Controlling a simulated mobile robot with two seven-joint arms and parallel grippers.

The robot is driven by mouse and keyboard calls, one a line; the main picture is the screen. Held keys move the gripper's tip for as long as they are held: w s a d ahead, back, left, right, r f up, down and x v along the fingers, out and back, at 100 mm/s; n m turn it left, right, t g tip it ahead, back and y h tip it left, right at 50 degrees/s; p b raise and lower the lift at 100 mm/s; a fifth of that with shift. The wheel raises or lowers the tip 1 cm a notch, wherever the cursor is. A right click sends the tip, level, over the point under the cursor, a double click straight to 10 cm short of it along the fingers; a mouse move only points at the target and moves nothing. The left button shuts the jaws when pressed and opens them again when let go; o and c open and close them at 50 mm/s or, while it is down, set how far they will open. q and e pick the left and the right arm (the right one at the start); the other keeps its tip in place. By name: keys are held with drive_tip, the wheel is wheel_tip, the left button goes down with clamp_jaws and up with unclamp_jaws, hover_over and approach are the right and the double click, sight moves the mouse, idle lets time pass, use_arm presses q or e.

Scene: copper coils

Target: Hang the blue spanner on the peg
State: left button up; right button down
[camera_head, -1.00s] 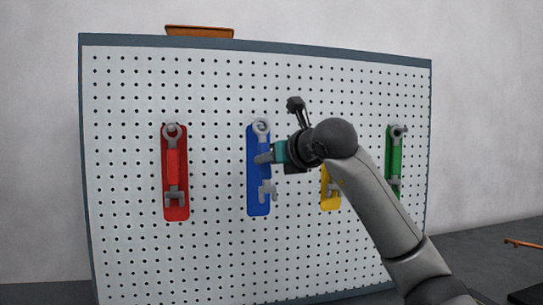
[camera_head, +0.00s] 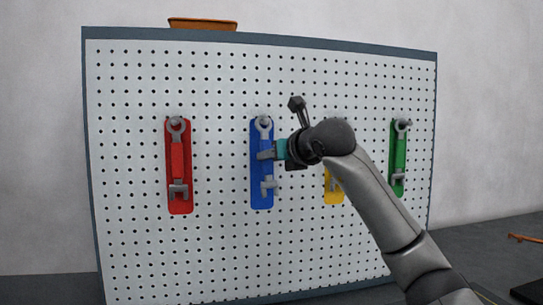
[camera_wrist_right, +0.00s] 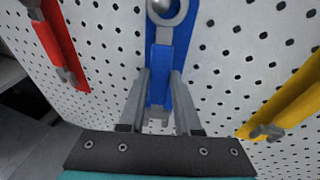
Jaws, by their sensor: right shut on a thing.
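The blue spanner has a grey ring end (camera_head: 263,130) and a grey open jaw (camera_head: 268,187). It hangs upright in front of the blue backing strip (camera_head: 262,203) on the pegboard. My right gripper (camera_head: 266,154) comes from the right and is shut on the spanner's handle. In the right wrist view the fingers (camera_wrist_right: 161,78) close on the blue handle (camera_wrist_right: 161,65), below the ring. The rounded end of the peg (camera_wrist_right: 163,5) shows inside the ring's opening. How deep the ring sits on the peg cannot be told. My left gripper is out of view.
A red spanner (camera_head: 178,158) hangs to the left on the pegboard (camera_head: 220,235). A yellow strip (camera_head: 334,194), partly behind my right arm, and a green spanner (camera_head: 399,160) are to the right. The board between the red and blue strips is clear.

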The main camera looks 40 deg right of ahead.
drive_tip(key=c, duration=0.5)
unclamp_jaws()
drive_tip(key=shift+s, duration=0.1)
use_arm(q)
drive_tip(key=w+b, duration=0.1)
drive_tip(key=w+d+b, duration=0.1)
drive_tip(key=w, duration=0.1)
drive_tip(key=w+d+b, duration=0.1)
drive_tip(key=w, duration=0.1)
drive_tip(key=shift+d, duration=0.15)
use_arm(e)
drive_tip(key=v, duration=1.5)
drive_tip(key=shift+r, duration=0.1)
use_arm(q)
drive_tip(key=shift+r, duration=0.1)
use_arm(e)
drive_tip(key=shift+r, duration=0.1)
